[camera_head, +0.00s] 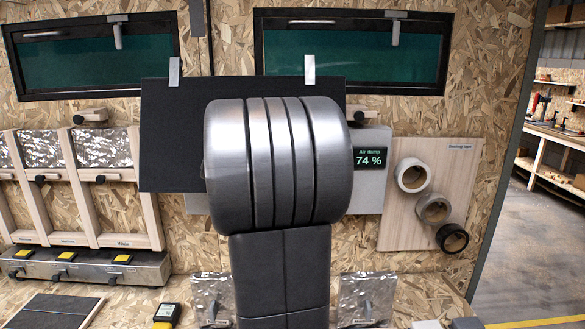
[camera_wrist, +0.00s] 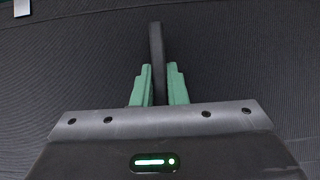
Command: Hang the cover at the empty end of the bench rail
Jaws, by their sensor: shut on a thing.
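A flat dark panel (camera_wrist: 250,60), seemingly the cover, fills most of the wrist view. Its ribbed face has an upright dark handle (camera_wrist: 156,55). My gripper (camera_wrist: 157,88) has green fingers shut on this handle. In the head view the panel (camera_head: 165,140) hangs upright in front of the wall, below the windows, with two light grey tabs (camera_head: 309,68) at its top edge. My arm hides its middle and lower right, and my gripper is hidden there. I cannot make out the bench rail for certain.
Pale wooden frames (camera_head: 150,205) with foil panels stand at left above a grey rack (camera_head: 85,267) with yellow labels. Wooden pegs (camera_head: 90,115) flank the panel. A display (camera_head: 370,158) reads 74 %. Several tape rolls (camera_head: 413,175) hang on a board at right. Two foil pieces (camera_head: 365,298) are in front.

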